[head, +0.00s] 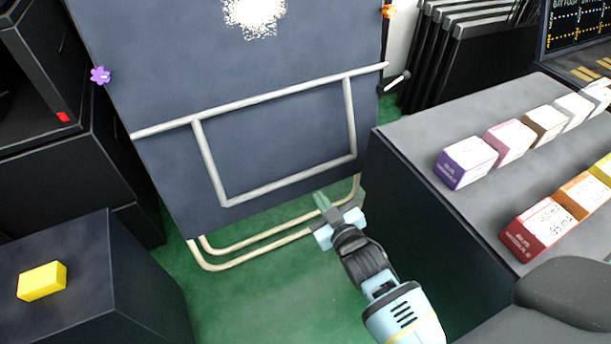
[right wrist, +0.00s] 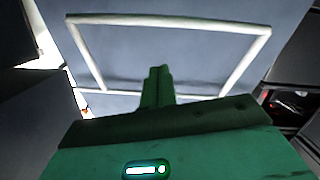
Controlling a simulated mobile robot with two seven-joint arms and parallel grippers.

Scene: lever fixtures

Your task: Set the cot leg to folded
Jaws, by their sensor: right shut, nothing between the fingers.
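The cot leg (head: 290,188) is a cream tubular U-frame. It hangs from a long crossbar (head: 265,97) in front of a dark blue upright panel (head: 270,145). I cannot tell how far the U stands off the panel. The leg also shows in the right wrist view (right wrist: 170,20), beyond the fingers. My right gripper (head: 319,196) is shut and empty, just below the lower bar of the U, and seems apart from it. Its closed green-lit fingers (right wrist: 158,72) point at the panel in the right wrist view. My left gripper is out of view.
A second cream tube loop (head: 255,243) shows below the panel near the green floor (head: 260,295). A dark counter (head: 420,135) with several coloured boxes stands close on the right. A dark block (head: 100,270) with a yellow box (head: 42,281) stands at left.

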